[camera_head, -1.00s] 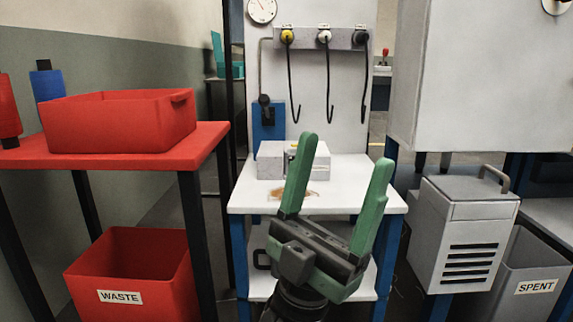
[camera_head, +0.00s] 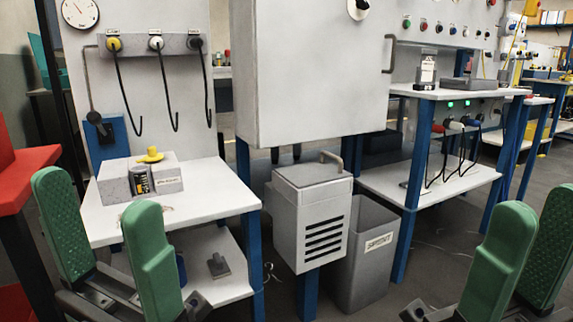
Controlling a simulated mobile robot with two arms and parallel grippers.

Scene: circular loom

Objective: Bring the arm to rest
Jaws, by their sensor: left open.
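My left gripper (camera_head: 97,190) is at the lower left, its two green fingers upright and spread apart with nothing between them. It stands in front of the white bench (camera_head: 215,190), overlapping its left part in the view. My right gripper (camera_head: 541,195) is at the lower right corner, partly cut off by the picture edge. Its green fingers stand apart and no object shows between them. Most of both arms is out of view.
A vented grey box (camera_head: 312,228) and the SPENT bin (camera_head: 370,275) stand at the middle. A red table (camera_head: 22,180) edges in at left.

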